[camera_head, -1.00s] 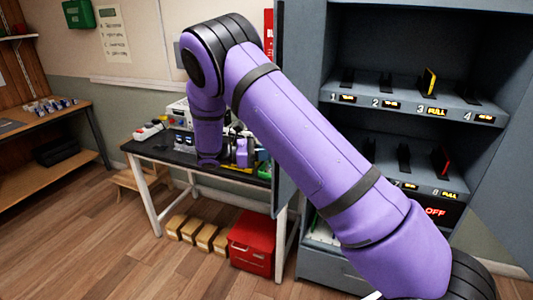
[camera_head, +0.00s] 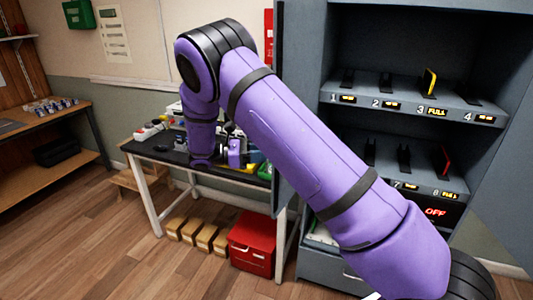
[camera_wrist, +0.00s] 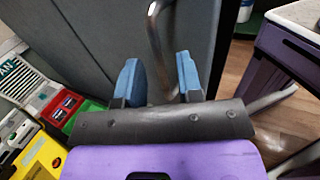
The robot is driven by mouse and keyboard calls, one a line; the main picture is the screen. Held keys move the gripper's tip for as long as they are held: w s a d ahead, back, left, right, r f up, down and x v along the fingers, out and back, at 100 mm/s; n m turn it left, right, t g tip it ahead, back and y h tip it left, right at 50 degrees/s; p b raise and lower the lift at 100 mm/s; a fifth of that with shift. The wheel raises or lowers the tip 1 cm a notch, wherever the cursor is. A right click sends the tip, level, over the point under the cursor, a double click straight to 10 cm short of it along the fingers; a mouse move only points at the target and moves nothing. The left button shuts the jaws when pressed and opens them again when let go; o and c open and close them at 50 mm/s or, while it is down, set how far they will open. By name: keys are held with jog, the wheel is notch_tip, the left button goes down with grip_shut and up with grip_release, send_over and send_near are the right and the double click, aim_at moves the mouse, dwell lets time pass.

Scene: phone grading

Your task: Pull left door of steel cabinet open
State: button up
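The steel cabinet (camera_head: 345,262) is grey and stands at the right of the head view, its shelves in plain sight. Its left door (camera_head: 292,95) stands swung outward, partly hidden behind my arm. In the wrist view the grey door panel (camera_wrist: 100,40) fills the upper middle, with a curved metal bar handle (camera_wrist: 158,35) on it. My gripper (camera_wrist: 158,82) has its two blue fingers apart, one on each side of the handle's lower part. I see gaps beside the bar; whether a finger touches it is unclear. The fingertips are hidden in the head view.
A work table (camera_head: 155,155) with devices and coloured trays stands left of the cabinet, close to my gripper. A red box (camera_head: 252,243) and several small cartons lie beneath it. The cabinet's right door (camera_head: 505,190) also stands open. The floor at the left is clear.

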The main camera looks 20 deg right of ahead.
jog(key=v, duration=0.8)
jog(key=shift+a, duration=0.2)
jog(key=shift+w, duration=0.1)
